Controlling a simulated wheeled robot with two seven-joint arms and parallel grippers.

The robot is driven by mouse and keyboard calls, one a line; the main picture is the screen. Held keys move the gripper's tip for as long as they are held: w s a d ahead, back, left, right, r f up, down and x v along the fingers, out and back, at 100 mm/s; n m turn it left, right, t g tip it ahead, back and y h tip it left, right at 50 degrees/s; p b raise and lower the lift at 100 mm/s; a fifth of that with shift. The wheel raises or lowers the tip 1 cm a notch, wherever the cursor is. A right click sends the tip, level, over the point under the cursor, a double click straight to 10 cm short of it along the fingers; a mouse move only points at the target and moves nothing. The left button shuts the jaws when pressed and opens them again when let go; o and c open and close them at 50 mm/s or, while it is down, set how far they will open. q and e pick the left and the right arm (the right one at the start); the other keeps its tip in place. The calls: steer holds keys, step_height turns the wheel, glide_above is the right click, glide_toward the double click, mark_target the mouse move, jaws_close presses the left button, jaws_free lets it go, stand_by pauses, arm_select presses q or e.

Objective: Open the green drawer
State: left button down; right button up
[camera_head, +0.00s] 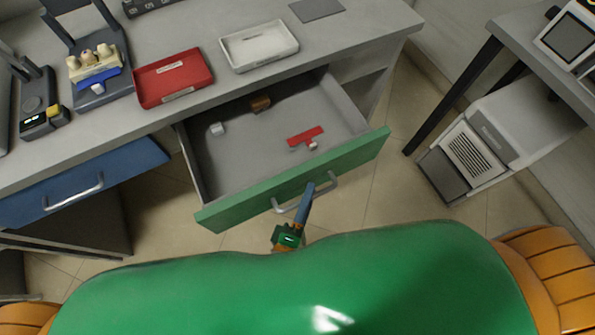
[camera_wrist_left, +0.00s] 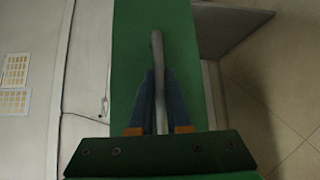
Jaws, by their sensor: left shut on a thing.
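The green drawer (camera_head: 235,211) stands pulled out from the grey desk, and its inside shows in the head view. In it lie a red piece (camera_head: 305,135), a brown block and a small white item. Its metal bar handle (camera_head: 331,182) is on the front panel. In the left wrist view the fingers (camera_wrist_left: 160,95) lie on either side of the handle (camera_wrist_left: 157,60), against the green front panel (camera_wrist_left: 187,60). My right gripper is not in view.
A blue drawer (camera_head: 120,180) with a handle is at the left. On the desk (camera_head: 200,35) stand a red tray (camera_head: 172,77), a white tray (camera_head: 259,46) and devices. A white machine (camera_head: 472,157) stands on the floor at the right. Open floor lies right of the drawer.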

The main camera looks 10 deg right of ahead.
arm_select(q)
steer(key=shift+s+d, duration=0.25)
steer(key=shift+s, duration=0.45)
steer(key=shift+s+d, duration=0.2)
steer(key=shift+s, duration=0.5)
steer(key=shift+s+d, duration=0.25)
steer(key=shift+s, duration=0.45)
steer(key=c, duration=1.2)
jaws_free()
